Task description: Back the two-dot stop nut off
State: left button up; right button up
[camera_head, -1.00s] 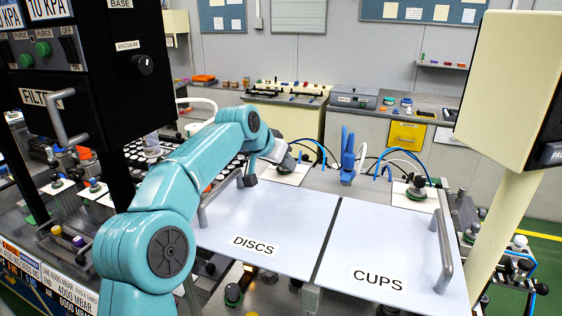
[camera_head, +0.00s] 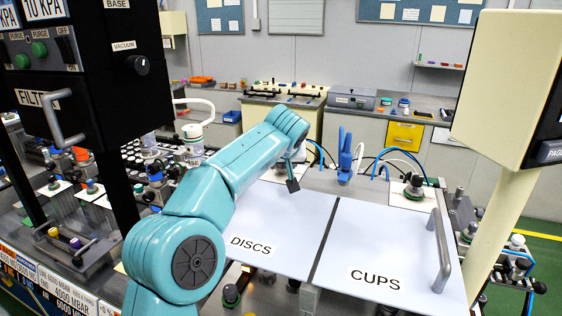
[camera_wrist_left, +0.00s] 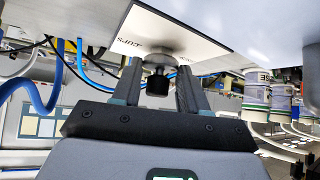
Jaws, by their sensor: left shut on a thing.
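In the left wrist view my left gripper (camera_wrist_left: 158,68) has its two dark fingers closed in on a round grey nut-like piece (camera_wrist_left: 160,56), with a black cylinder below it in the picture. No dots can be made out on it, so I cannot confirm that it is the two-dot stop nut. A white printed card (camera_wrist_left: 152,32) lies directly behind it. In the head view my left arm covers most of the gripper and whatever it holds; only a dark grey bit of the wrist shows beyond the arm. My right gripper is not in view.
White lids marked DISCS (camera_head: 250,245) and CUPS (camera_head: 376,278) lie side by side. The CUPS lid has an upright grey handle (camera_head: 441,250). A blue fitting (camera_head: 346,158) with hoses stands behind them. A black control box (camera_head: 85,90) on the left and a cream cabinet (camera_head: 505,80) on the right flank the work area.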

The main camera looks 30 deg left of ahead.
pick_arm(q)
jog(key=n, duration=0.1)
jog(key=n+g+y+p, duration=0.1)
jog(key=n+p, duration=0.1)
jog(key=shift+w+d+r+g+y, duration=0.1)
jog(key=shift+w+d+g+y, duration=0.2)
jog(key=shift+y, duration=0.1)
jog(key=shift+n+g+y+p, duration=0.5)
jog(key=shift+n+g+p, duration=0.25)
jog(key=shift+n, duration=0.35)
jog(key=shift+f, duration=0.2)
jog(key=o, duration=1.1)
jog(key=shift+w+a, duration=0.1)
jog(key=shift+c, duration=0.2)
jog(key=v, duration=1.2)
